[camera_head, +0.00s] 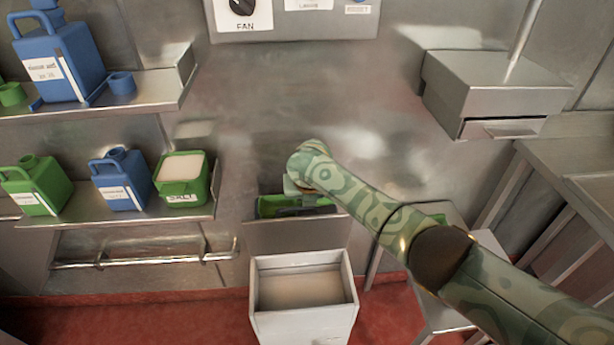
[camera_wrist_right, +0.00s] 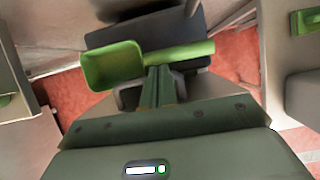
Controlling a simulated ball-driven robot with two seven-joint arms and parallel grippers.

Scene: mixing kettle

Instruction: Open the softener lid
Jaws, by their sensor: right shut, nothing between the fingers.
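No part in these frames is clearly marked as the softener or its lid. My right arm reaches to the middle of the head view, and its forearm hides the hand there. In the wrist view my right gripper (camera_wrist_right: 158,88) is shut and empty, with its fingertips close to a green scoop (camera_wrist_right: 112,66). The scoop's handle passes just beyond the fingertips; I cannot tell if they touch. Part of this green scoop (camera_head: 285,206) also shows in the head view, beside the arm. A dark panel (camera_wrist_right: 150,28) lies beyond it in the wrist view. My left gripper is not in view.
A white open bin (camera_head: 347,305) with pale contents stands below the arm. Blue (camera_head: 122,187) and green jugs (camera_head: 38,187) and a green salt container (camera_head: 183,190) stand on the left shelf. A metal box (camera_head: 485,85) is on the right wall.

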